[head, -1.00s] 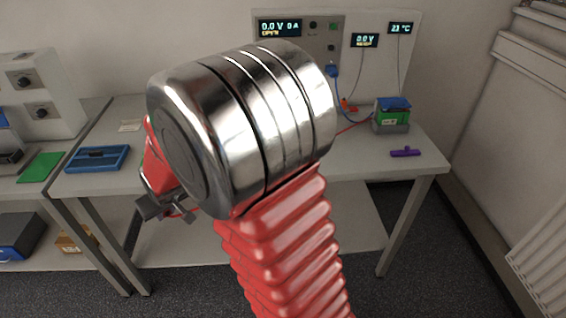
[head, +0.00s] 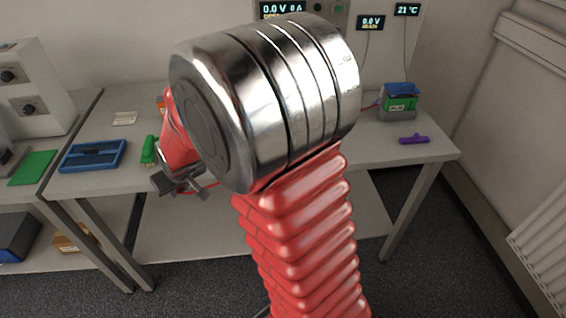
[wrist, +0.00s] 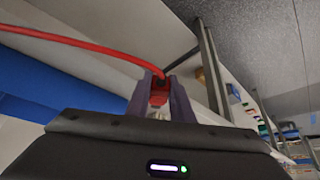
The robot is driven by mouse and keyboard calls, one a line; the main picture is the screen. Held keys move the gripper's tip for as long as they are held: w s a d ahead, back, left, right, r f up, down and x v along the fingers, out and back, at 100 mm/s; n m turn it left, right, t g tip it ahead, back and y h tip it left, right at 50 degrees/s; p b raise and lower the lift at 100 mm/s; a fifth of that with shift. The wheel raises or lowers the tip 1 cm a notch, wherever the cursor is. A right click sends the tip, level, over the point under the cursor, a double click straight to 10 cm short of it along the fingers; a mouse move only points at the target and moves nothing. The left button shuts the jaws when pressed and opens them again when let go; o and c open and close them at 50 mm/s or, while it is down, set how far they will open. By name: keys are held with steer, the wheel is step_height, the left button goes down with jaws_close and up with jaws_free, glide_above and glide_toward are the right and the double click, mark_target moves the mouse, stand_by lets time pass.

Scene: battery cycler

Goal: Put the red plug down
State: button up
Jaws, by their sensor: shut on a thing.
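The red plug (wrist: 159,93) is between the two fingers of my gripper (wrist: 160,97) in the wrist view, and a red cable (wrist: 75,45) runs from it to the left. In the head view my gripper (head: 187,184) shows at the front edge of the bench, left of my large metal wrist joint, and the plug itself cannot be made out there. A short piece of red cable (head: 209,184) shows beside the fingers. The jaws are closed on the plug, held off any surface as far as I can see.
A green and blue battery in a holder (head: 400,103) and a purple tool (head: 413,139) are at right. My arm hides the bench's middle.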

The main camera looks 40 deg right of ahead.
steer(key=s+d+r+m, duration=0.1)
steer(key=d+r, duration=0.1)
steer(key=d, duration=0.4)
steer(key=s+d+r+m+h, duration=0.1)
steer(key=d+r, duration=0.1)
steer(key=d, duration=0.4)
steer(key=s+d+r+m+h, duration=0.1)
steer(key=d+r, duration=0.1)
steer(key=d, duration=0.4)
steer(key=shift+d+r+m, duration=0.15)
steer(key=shift+m, duration=0.25)
steer(key=s+d+r+m, duration=0.1)
steer(key=s+d, duration=0.1)
steer(key=d, duration=0.2)
steer(key=s+d+r+m+h, duration=0.1)
steer(key=s+d+r, duration=0.1)
steer(key=s+d, duration=0.1)
steer(key=s+d+r+m+g, duration=0.1)
steer(key=s+d+r, duration=0.1)
steer(key=d, duration=0.4)
steer(key=shift+s, duration=0.25)
steer(key=shift+f, duration=3.1)
steer(key=shift+f, duration=1.85)
steer(key=shift+f, duration=0.45)
steer(key=o, duration=0.8)
